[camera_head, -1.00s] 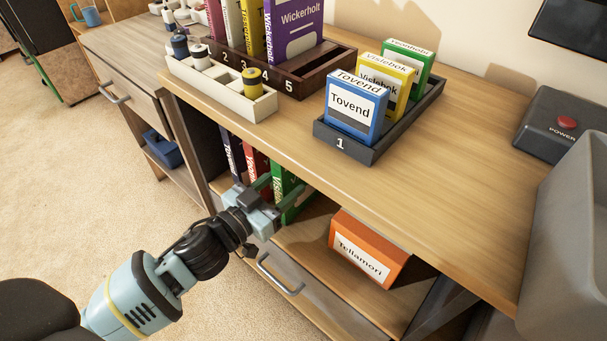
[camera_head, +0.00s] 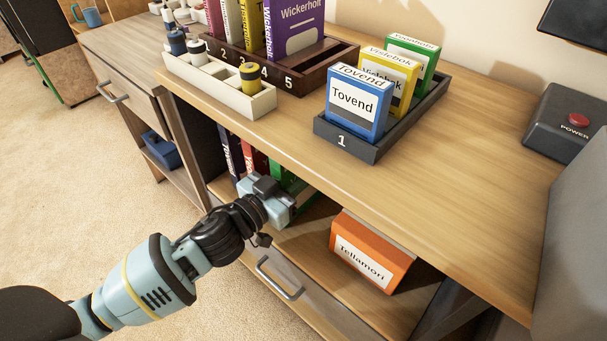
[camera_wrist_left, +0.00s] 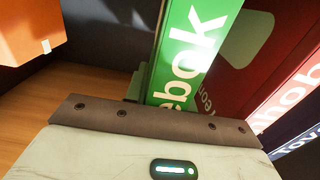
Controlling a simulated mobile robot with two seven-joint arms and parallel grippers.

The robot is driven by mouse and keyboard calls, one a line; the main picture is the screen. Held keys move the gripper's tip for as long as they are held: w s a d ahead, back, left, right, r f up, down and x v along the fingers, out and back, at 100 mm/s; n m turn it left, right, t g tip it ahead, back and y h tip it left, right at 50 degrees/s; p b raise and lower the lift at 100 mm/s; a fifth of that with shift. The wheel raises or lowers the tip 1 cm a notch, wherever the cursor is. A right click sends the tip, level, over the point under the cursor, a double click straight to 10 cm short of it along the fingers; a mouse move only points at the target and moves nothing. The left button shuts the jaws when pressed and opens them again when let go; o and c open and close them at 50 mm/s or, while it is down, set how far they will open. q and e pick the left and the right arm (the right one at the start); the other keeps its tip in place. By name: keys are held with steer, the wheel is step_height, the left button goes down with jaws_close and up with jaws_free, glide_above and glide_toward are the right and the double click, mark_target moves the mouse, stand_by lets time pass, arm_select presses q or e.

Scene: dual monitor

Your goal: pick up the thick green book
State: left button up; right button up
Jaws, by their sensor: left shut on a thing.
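The thick green book (camera_head: 279,172) stands in the shelf under the desk top, at the right end of a short row. Its green spine with white lettering ending in "ebok" fills the middle of the left wrist view (camera_wrist_left: 187,55). My left gripper (camera_head: 297,190) reaches into the shelf and is shut on the green book. The fingers are mostly hidden by the gripper body and the book. My right gripper is not in view.
A red book (camera_head: 254,160) and dark books (camera_head: 230,150) stand left of the green one. An orange box-like book (camera_head: 368,252) lies to the right in the shelf. The desk's front edge overhangs the gripper. A dark rack (camera_head: 345,146) holds books on top.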

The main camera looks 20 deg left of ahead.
arm_select(q)
jaws_close()
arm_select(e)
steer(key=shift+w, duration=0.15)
